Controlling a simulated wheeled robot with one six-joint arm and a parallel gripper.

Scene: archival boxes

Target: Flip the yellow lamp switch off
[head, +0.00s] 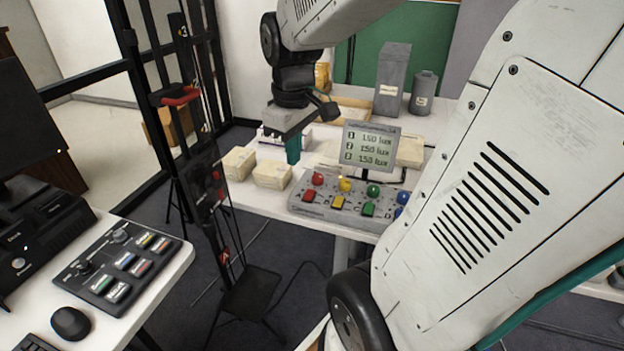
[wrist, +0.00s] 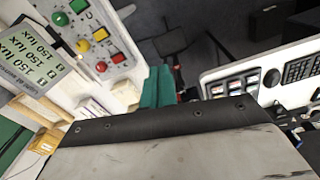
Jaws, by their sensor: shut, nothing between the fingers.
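The grey lamp control panel (head: 318,210) lies on the white table, with a row of coloured lamps and matching switches. Its yellow lamp (head: 345,185) stands above the yellow switch (head: 338,202), between the red and green ones. My gripper (head: 293,150) points down, left of the display and above the table, apart from the panel. Its teal fingers (wrist: 157,88) are together and empty. Whether the yellow switch is on or off I cannot tell.
A display (head: 370,147) reading 150 lux in three rows stands behind the panel. Small cardboard boxes (head: 271,175) sit left of the panel. Grey archival boxes (head: 392,79) stand at the back. A second desk with another control panel (head: 118,262) is at left.

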